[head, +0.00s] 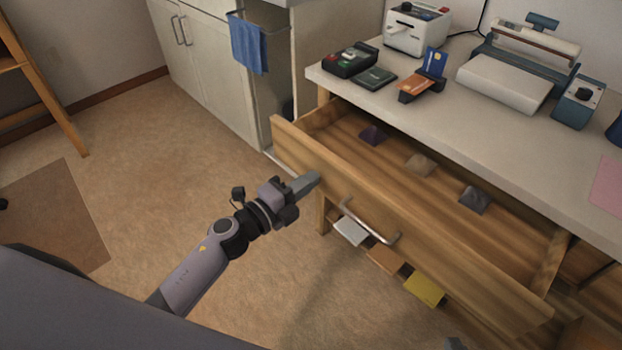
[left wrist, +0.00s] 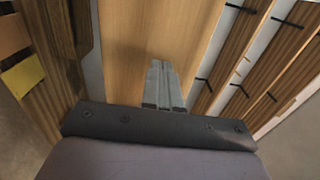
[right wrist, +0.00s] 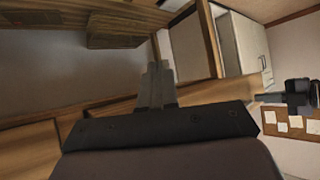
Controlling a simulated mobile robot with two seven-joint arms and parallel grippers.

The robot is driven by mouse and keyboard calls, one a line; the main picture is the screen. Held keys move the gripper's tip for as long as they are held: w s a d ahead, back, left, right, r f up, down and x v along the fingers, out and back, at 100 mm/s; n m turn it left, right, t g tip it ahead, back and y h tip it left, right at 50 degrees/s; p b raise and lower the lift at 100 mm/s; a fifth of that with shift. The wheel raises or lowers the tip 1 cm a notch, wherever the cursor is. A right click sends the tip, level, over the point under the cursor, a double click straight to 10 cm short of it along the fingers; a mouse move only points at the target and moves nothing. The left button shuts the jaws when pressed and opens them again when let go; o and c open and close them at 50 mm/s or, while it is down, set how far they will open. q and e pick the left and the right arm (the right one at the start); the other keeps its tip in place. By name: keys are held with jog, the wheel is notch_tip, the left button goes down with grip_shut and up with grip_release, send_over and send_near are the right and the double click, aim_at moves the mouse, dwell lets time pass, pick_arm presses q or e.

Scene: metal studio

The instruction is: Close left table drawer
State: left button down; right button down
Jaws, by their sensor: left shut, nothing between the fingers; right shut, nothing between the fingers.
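The left table drawer (head: 345,185) is pulled out from under the white-topped table in the head view. Its wooden front carries a metal bar handle (head: 370,222). Inside lie a purple piece (head: 372,135), a tan piece (head: 419,164) and a grey piece (head: 474,200). My left gripper (head: 308,182) is shut and empty, at the outer face of the drawer front, left of the handle; I cannot tell whether it touches. The left wrist view shows its closed fingers (left wrist: 163,88) before a wooden panel (left wrist: 150,35). My right gripper (right wrist: 156,85) is shut and empty in the right wrist view.
White, orange and yellow items (head: 425,288) show below the drawer. A blue towel (head: 248,43) hangs left.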

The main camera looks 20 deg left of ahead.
pick_arm(q)
jog(key=shift+w+d, duration=0.3)
jog(key=shift+w, duration=0.25)
pick_arm(e)
jog(key=shift+f, duration=0.15)
jog(key=shift+s, duration=0.15)
